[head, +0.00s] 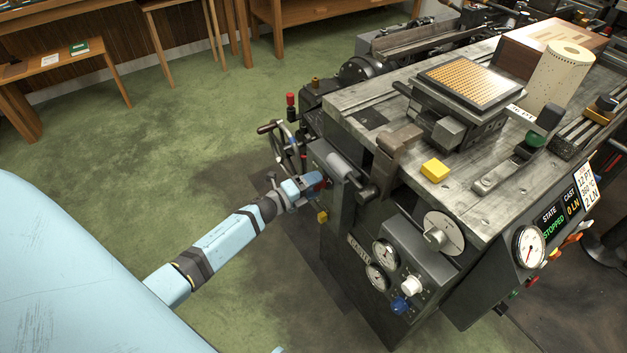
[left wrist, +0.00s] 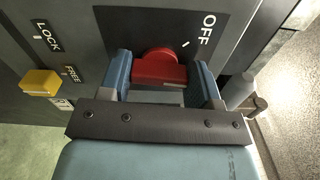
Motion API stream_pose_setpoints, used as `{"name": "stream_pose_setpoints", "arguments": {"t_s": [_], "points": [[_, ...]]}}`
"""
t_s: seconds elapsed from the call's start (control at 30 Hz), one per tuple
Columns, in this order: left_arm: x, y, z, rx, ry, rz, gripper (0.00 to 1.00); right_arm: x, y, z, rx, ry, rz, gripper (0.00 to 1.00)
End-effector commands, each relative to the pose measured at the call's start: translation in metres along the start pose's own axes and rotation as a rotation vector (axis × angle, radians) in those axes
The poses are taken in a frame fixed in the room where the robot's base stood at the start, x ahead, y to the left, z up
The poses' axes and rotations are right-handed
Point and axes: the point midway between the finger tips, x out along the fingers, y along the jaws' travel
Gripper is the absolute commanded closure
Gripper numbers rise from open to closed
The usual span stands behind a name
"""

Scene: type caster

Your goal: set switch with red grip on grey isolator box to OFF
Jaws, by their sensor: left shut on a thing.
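The red grip (left wrist: 160,68) of the switch sits between the two blue fingers of my left gripper (left wrist: 163,84) in the left wrist view. The gripper is shut on it. The grey isolator box (left wrist: 115,22) lies behind it, with a white "OFF" label and a short white tick up and right of the grip. The fingers and palm hide part of the switch, and I cannot tell its exact setting. My right gripper is not in view.
A yellow knob (left wrist: 42,83) by "LOCK" and "FREE" labels sits left of the gripper in the left wrist view. In the head view, a handwheel (head: 287,150) stands just behind the gripper, and gauges (head: 385,254) lie to its right. The green floor is clear.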

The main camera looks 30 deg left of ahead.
Motion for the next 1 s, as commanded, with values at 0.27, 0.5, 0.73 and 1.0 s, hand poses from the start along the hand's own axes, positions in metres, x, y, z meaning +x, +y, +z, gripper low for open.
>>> {"name": "stream_pose_setpoints", "arguments": {"t_s": [0.27, 0.5, 0.73, 1.0], "points": [[0.0, -0.002, 0.002, -0.264, -0.001, 0.001, 0.66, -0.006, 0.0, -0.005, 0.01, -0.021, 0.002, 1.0], [0.0, -0.001, 0.002, -0.489, -0.002, 0.002, 0.66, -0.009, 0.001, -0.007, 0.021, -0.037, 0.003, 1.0], [0.0, 0.0, 0.001, -0.682, -0.002, 0.001, 0.66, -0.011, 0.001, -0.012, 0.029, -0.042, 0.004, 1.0], [-0.001, 0.002, 0.001, -0.84, -0.002, 0.0, 0.66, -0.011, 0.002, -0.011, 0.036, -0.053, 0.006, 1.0]]}}
